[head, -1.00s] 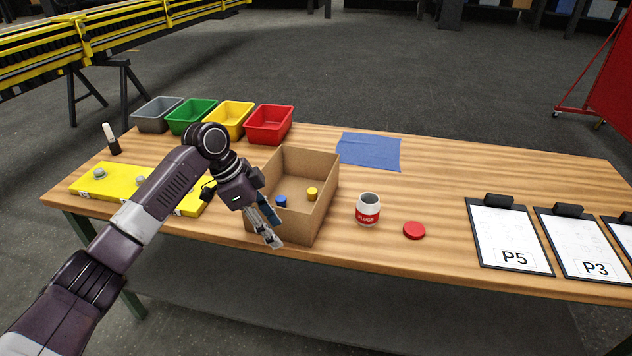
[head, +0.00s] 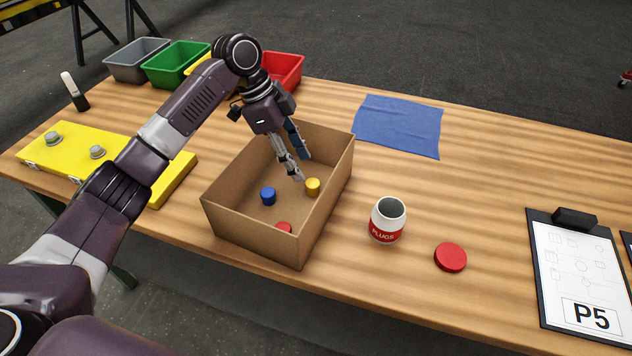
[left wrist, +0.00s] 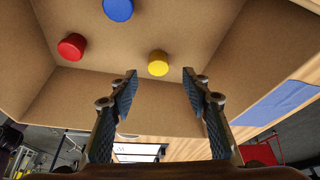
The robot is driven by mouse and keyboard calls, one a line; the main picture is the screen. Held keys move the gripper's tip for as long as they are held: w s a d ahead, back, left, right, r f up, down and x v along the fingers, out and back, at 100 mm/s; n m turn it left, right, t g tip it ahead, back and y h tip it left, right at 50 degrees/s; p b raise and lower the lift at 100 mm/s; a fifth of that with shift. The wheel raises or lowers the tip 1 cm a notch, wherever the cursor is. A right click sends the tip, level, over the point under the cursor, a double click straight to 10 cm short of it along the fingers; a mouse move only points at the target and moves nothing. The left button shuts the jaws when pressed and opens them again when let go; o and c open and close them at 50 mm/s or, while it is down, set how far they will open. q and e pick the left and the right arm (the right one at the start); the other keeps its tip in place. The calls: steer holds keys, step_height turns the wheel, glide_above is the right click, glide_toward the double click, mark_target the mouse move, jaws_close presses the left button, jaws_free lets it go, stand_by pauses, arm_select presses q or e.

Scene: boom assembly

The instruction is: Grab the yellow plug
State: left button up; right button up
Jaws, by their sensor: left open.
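The yellow plug (head: 313,187) stands on the floor of the cardboard box (head: 225,212), near its right wall. It also shows in the left wrist view (left wrist: 158,63), just beyond and between the fingertips. My left gripper (head: 303,169) is open and empty, pointing down into the box, with its fingertips close to the yellow plug but apart from it. In the left wrist view the two fingers (left wrist: 160,82) are spread wide. My right gripper is not in view.
A blue plug (head: 268,196) and a red plug (head: 284,228) are also in the box. A white jar (head: 388,221) and its red lid (head: 450,257) stand right of it. A blue cloth (head: 398,126) lies behind. A yellow case (head: 174,180) is on the left.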

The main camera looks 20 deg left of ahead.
mark_target(312, 182)
arm_select(q)
steer(key=shift+s+d+f, duration=0.15)
steer(key=shift+d+f, duration=0.1)
steer(key=shift+f, duration=0.2)
steer(key=shift+s+d+f+p, duration=0.1)
steer(key=shift+d+f+p, duration=0.1)
steer(key=shift+f+p, duration=0.1)
steer(key=p+x, duration=0.1)
steer(key=x, duration=0.2)
steer(key=shift+d+f, duration=0.2)
steer(key=shift+f, duration=0.15)
steer(key=shift+w+d+f, duration=0.15)
steer(key=shift+w+f, duration=0.05)
steer(key=shift+f, duration=0.15)
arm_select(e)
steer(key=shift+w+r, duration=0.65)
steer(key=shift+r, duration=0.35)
arm_select(q)
steer(key=shift+c, duration=0.3)
steer(key=c, duration=0.9)
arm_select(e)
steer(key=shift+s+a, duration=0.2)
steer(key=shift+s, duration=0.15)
